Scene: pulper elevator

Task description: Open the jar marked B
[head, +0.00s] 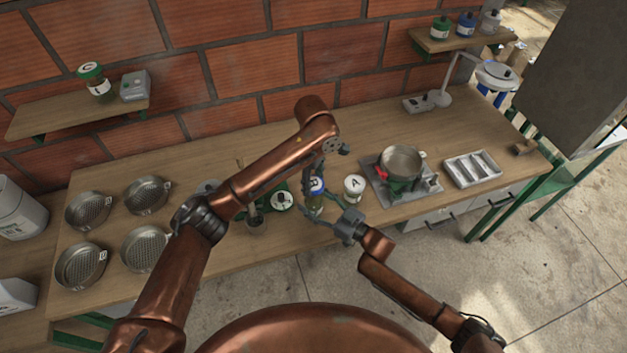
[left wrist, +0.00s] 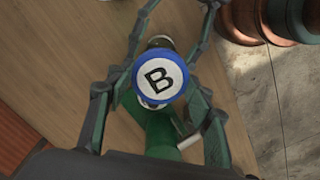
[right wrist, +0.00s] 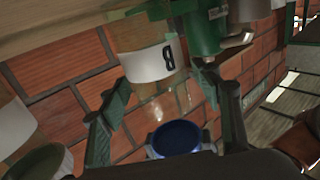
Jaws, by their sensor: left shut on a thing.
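The jar marked B (head: 315,205) is upright at the bench's front edge, with clear glass, brown contents and a white label (right wrist: 152,62). Its blue lid (head: 317,184) has a white top marked B, facing up in the left wrist view (left wrist: 160,76). My left gripper (left wrist: 160,88) reaches down from above and is shut on the lid. My right gripper (head: 328,217) comes from the front right, its fingers on both sides of the jar body in the right wrist view (right wrist: 163,90).
Jar A (head: 354,187) stands close to the right. A pot (head: 400,162) sits on a burner beyond it. Several sieves (head: 145,248) cover the bench's left end.

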